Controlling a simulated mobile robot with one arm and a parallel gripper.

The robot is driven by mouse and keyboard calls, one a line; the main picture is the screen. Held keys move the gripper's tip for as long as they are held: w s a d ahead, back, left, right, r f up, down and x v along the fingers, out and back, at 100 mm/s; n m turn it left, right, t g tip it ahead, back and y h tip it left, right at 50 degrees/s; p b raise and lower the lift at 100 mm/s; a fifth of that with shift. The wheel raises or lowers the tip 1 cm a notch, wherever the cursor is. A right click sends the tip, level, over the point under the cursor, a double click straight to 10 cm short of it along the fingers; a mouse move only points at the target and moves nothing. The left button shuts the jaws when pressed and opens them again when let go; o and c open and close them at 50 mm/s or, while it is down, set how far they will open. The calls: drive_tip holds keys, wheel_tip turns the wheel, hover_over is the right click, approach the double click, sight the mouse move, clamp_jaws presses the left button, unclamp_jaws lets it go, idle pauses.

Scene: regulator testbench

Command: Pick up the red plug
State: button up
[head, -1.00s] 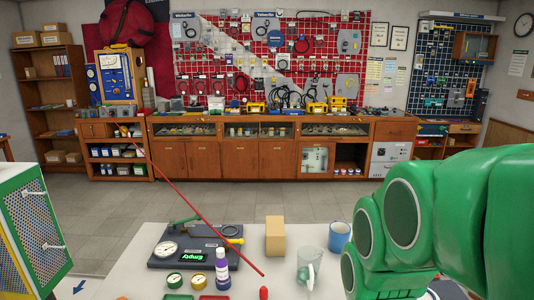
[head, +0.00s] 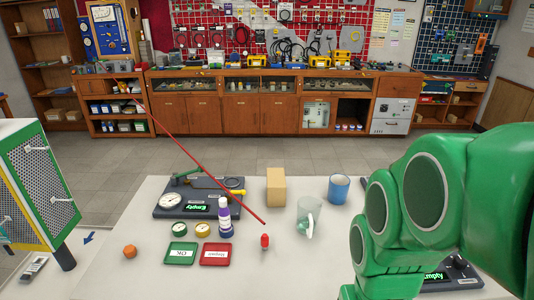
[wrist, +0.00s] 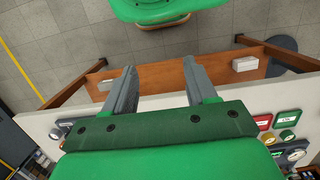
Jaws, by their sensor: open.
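The red plug (head: 265,240) is a small red piece that looks upright on the pale table (head: 150,270), right of the red tray. A long thin red line or rod slants from the back left and ends just above it in the picture. My gripper (wrist: 158,66) shows in the wrist view with its two grey fingers wide apart and nothing between them. It is over the table's edge and the floor, away from the plug. The plug is not recognisable in the wrist view. In the head view my green arm fills the right side and the fingers are hidden.
Near the plug are a glass mug (head: 308,216), a purple-and-white bottle (head: 224,217), a red tray (head: 216,254), a green tray (head: 181,253) and a gauge board (head: 165,213). A wooden block (head: 276,187) and blue mug (head: 339,188) stand behind. Bare table lies in front.

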drive_tip(key=w+a+f+m+y, duration=0.3)
drive_tip(key=w+a+m+y, duration=0.15)
drive_tip(key=w+a, duration=0.45)
drive_tip(key=m+t+y, duration=0.6)
drive_tip(key=m+y, duration=0.2)
drive_tip(key=m, duration=0.9)
approach(264, 242)
drive_tip(key=shift+w+d+f, duration=0.1)
drive_tip(key=shift+d+f, duration=0.55)
drive_tip(key=shift+d, duration=0.25)
drive_tip(key=shift+w+a+f+y, duration=0.2)
drive_tip(key=shift+a+y, duration=0.05)
drive_tip(key=shift+a, duration=0.05)
drive_tip(key=shift+x, duration=2.95)
drive_tip(key=shift+w+x, duration=0.2)
drive_tip(key=shift+x, duration=2.4)
clamp_jaws()
